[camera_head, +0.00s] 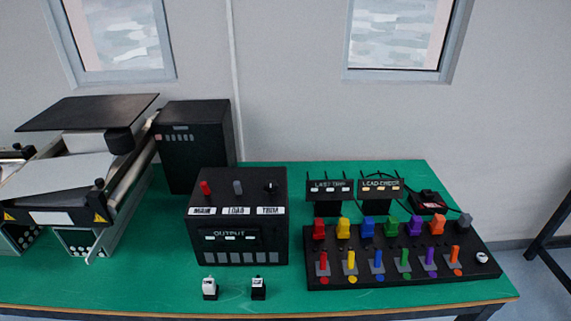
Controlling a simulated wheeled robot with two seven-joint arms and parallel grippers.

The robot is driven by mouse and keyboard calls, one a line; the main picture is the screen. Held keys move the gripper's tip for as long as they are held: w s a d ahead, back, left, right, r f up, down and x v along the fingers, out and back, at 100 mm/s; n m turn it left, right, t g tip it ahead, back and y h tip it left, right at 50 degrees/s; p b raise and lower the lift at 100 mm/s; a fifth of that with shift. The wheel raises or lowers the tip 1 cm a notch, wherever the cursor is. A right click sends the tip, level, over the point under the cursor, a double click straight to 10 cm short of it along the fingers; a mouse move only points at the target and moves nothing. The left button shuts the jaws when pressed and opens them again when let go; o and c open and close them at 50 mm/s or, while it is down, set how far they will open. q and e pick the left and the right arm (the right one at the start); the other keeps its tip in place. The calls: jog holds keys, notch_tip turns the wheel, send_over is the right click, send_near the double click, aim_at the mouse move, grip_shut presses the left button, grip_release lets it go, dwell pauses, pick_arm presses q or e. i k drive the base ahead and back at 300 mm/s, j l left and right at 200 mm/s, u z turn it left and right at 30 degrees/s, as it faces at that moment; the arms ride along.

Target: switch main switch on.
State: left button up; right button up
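The main switch (205,188) is a red lever on top of a black control box (270,245), at its left, above a white label reading MAIN. Whether it is on or off I cannot tell. Beside it on the box are a grey lever (238,187) labelled LOAD and a dark knob (270,186) with a label that seems to read TRIM. The box front has an OUTPUT panel, and its display segments look pale. Neither of my grippers is in view.
The box stands on a green table (180,285). A conveyor (60,180) and a tall black cabinet (195,140) are at the left. A board of coloured levers (400,275) is at the right, with two small displays behind. Two small devices sit in front of the box.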

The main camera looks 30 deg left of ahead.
aim_at(205, 186)
jog(key=u, duration=1.2)
